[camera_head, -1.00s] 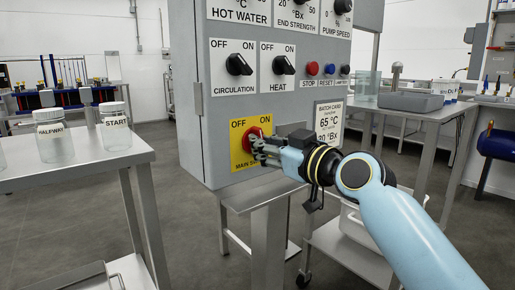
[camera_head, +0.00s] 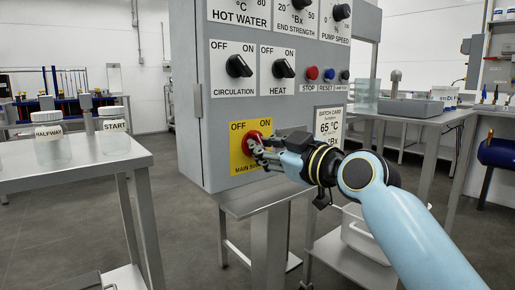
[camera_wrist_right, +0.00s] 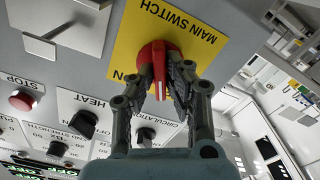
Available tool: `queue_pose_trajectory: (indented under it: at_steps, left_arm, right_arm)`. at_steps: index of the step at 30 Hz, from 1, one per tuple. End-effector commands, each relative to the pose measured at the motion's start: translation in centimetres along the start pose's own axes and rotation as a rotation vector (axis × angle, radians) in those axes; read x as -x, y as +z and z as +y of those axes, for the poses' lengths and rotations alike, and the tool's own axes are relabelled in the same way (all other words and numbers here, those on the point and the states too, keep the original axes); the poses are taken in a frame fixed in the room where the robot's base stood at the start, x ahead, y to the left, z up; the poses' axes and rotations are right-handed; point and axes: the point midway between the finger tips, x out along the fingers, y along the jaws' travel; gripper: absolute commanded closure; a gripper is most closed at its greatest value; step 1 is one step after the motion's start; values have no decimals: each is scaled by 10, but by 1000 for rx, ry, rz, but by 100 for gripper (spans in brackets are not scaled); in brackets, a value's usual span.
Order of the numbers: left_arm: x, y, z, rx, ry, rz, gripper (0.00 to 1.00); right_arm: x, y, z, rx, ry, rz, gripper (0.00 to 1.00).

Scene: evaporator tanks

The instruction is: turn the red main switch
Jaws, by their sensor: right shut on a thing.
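The red main switch (camera_head: 252,138) is a rotary knob on a yellow plate (camera_head: 237,160) marked OFF and ON, low on the front of the grey control panel. In the right wrist view the red switch (camera_wrist_right: 153,52) has a raised grip with a pale line, and its plate appears upside down. My right gripper (camera_head: 256,152) reaches it from the right. In the wrist view its two fingers (camera_wrist_right: 165,82) are closed on either side of the red grip. The fingers hide part of the switch in the head view. My left gripper is not in view.
Above are the black CIRCULATION (camera_head: 238,66) and HEAT (camera_head: 284,68) knobs and the STOP button (camera_head: 312,73). A batch card (camera_head: 328,124) is right of the switch. A steel table (camera_head: 70,162) with jars stands left; a steel bench (camera_head: 425,112) stands right.

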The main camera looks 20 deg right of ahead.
Motion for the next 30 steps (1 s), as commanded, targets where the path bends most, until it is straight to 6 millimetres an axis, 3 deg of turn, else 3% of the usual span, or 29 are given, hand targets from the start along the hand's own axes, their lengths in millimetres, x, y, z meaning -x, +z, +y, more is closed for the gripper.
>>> queue_pose_trajectory:
  at_steps: [8,29,30]
  left_arm:
    - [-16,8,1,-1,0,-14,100]
    - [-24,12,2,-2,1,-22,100]
    - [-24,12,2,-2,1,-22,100]
  right_arm:
    - [0,4,-2,151,-1,-2,100]
    - [0,1,0,295,-1,-1,100]
    - [0,1,0,295,-1,-1,86]
